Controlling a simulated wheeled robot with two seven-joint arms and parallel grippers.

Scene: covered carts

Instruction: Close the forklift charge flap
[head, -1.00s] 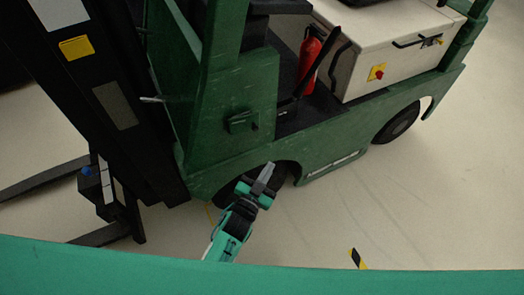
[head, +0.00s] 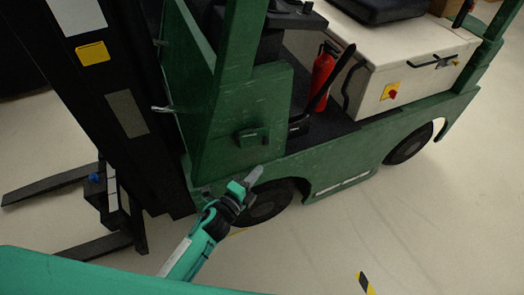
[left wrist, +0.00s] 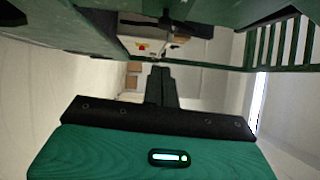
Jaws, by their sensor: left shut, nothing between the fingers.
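The green forklift (head: 330,165) fills the middle of the head view. A small dark green flap-like part (head: 252,137) stands out from its front side panel; I take it for the charge flap, but its exact angle is hard to tell. My left gripper (head: 256,173) is shut and empty. Its tip shows just below that part in the picture, in front of the lower panel edge and front wheel. I see no contact with the flap. In the left wrist view the shut fingers (left wrist: 160,84) point toward the forklift; the flap cannot be made out there. My right gripper is not in view.
The dark mast (head: 110,100) and forks (head: 50,182) stand at the left. A red extinguisher (head: 322,70) and a pale box with a red knob (head: 393,92) are on the forklift. The floor (head: 400,220) at lower right is open, with a yellow-black marking (head: 365,283).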

